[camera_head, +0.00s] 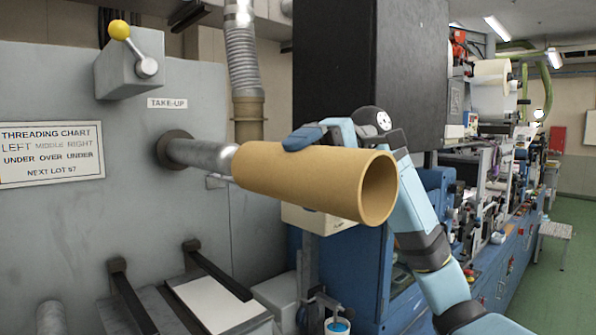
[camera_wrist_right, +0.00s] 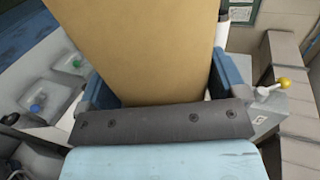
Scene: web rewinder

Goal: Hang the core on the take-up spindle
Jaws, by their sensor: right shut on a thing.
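The core (camera_head: 300,180) is a tan, hollow tube, held nearly level with its open end facing me. My right gripper (camera_head: 304,138) is shut on it; one blue finger shows on its upper side. In the right wrist view the core (camera_wrist_right: 140,45) sits between both blue fingers. The take-up spindle (camera_head: 200,154) is a grey metal bar sticking out of the panel below the TAKE-UP label. Its outer end meets the far end of the core in the picture. I cannot tell whether its tip is inside the core. My left gripper is not in view.
The grey panel (camera_head: 60,225) carries a threading chart (camera_head: 52,153) and a yellow-knobbed lever (camera_head: 120,30) above the spindle. A ribbed hose (camera_head: 242,60) hangs behind the core. A black cabinet (camera_head: 360,70) stands behind my right arm. Dark rails (camera_head: 218,272) lie below.

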